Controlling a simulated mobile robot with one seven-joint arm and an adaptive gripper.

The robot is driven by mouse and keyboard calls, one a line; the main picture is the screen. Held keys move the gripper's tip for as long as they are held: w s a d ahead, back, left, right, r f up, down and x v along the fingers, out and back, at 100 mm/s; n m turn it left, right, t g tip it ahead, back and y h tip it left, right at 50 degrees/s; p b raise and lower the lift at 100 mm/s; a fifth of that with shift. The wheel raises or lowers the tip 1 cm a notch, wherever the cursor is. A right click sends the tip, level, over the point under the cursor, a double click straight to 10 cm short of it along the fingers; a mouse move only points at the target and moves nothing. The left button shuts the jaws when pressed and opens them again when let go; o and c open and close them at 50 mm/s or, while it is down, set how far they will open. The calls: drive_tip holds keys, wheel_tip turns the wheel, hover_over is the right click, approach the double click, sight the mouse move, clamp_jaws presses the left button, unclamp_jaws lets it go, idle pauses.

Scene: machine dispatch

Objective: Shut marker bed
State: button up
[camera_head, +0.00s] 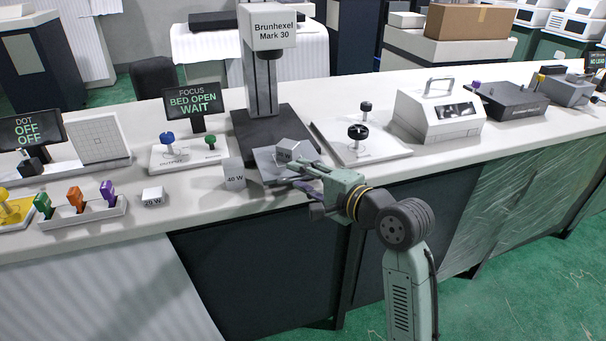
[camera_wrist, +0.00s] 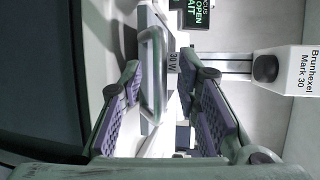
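The marker (camera_head: 267,80), labelled Brunhexel Mark 30, stands at the middle of the counter; its head also shows in the wrist view (camera_wrist: 290,75). Its bed (camera_head: 266,164) is slid out toward the front, and a block marked 30 W (camera_head: 291,152) sits on it. The display (camera_head: 192,104) reads BED OPEN WAIT. My gripper (camera_head: 283,180) is at the bed's front edge. In the wrist view its purple-padded fingers (camera_wrist: 165,105) are spread, with a pale looped bar (camera_wrist: 152,75), seemingly the bed's handle, between them. The fingers do not visibly clamp it.
A 40 W block (camera_head: 234,176) stands just left of the bed, close to my gripper. A 20 W block (camera_head: 153,197) and a tray of coloured stamps (camera_head: 88,214) lie further left. A plate with black knobs (camera_head: 372,150) is at the right.

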drive_tip(key=shift+w+a, duration=0.1)
drive_tip(key=shift+w, duration=0.05)
drive_tip(key=shift+c, duration=0.2)
clamp_jaws()
idle(0.7)
